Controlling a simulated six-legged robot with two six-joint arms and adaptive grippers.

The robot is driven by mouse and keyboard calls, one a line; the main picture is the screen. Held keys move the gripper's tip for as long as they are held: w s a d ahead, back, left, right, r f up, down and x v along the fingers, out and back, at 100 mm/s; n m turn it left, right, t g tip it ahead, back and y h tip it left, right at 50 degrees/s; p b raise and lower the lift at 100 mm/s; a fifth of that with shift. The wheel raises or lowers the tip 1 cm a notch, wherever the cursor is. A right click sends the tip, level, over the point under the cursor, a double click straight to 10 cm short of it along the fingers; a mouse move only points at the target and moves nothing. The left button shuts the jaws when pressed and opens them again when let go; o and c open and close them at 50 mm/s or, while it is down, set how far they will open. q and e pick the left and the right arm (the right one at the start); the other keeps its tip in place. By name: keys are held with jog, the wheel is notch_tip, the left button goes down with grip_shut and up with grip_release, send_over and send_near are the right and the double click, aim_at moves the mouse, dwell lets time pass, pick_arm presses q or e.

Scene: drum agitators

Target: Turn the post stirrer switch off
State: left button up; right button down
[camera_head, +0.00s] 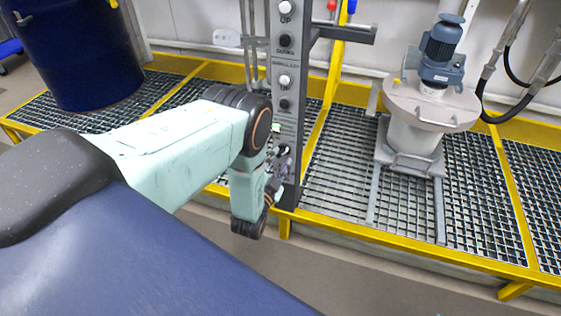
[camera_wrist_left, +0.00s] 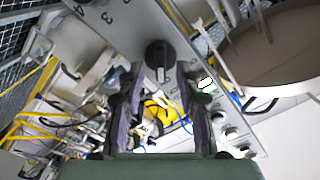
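The grey control post (camera_head: 289,70) stands left of the middle in the head view, with several white and black knobs on its face. In the left wrist view its panel (camera_wrist_left: 122,22) carries printed numbers around a black rotary switch (camera_wrist_left: 160,53) with a pale pointer mark. My left gripper (camera_wrist_left: 160,72) is open, its fingertips apart on either side of the switch's near end. I cannot tell whether they touch it. In the head view my left gripper (camera_head: 277,172) is at the post's lower part, partly hidden by my arm, which also hides the switch. My right gripper is out of view.
A drum agitator with a blue motor (camera_head: 440,48) stands on the grating to the right. A dark blue drum (camera_head: 78,50) stands at the upper left. A yellow-edged grating platform (camera_head: 340,150) surrounds the post. Yellow uprights and a grey bracket are close behind it.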

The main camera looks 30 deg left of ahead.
pick_arm(q)
jog(key=shift+w+a+r, duration=0.1)
jog(key=shift+w+a, duration=0.05)
jog(key=shift+w, duration=0.4)
grip_shut()
